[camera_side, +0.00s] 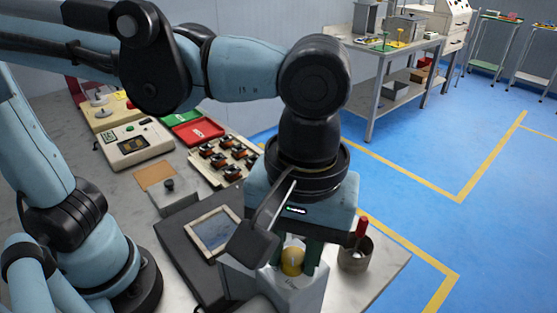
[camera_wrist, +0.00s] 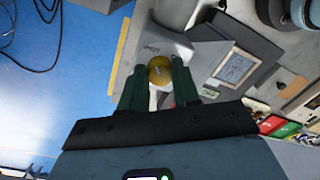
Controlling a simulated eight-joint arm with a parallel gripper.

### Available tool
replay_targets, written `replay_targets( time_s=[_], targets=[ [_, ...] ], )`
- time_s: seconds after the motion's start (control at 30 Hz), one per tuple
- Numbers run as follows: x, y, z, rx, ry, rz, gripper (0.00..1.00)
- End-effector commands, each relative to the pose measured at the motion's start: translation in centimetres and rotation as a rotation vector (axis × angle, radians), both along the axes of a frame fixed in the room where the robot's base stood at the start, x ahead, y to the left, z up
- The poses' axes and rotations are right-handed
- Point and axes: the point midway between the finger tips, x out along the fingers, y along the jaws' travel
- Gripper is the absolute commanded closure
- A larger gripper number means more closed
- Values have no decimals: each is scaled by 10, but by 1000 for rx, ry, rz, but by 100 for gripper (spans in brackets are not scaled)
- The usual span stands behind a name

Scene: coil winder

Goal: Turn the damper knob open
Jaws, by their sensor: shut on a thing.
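The damper knob is a round yellow knob (camera_side: 291,261) on top of a pale grey housing (camera_side: 312,293) at the lower middle of the side view. My gripper (camera_side: 294,266) points down over it, with a dark green finger on each side. In the wrist view the knob (camera_wrist: 160,71) sits between the tips of my gripper (camera_wrist: 159,78), which is shut on it. A light line crosses the knob's face. The fingers hide the knob's sides.
A metal cup (camera_side: 354,258) with a red-handled tool stands close right of my gripper. A dark unit with a screen (camera_side: 215,232) lies left. A rack of coils (camera_side: 225,160), red and green trays (camera_side: 198,131) and a control box (camera_side: 134,144) sit further back. Blue floor lies right.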

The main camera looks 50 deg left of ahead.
Motion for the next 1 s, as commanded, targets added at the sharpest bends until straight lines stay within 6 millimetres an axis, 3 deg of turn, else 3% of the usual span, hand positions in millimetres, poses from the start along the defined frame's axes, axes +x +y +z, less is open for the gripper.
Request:
replay_targets(
  time_s=[0.37, 1.0],
  targets=[
    [0, 0, 0, 1, 0, -176, 100],
    [-1, 0, 1, 0, -1, -776, 100]
  ],
)
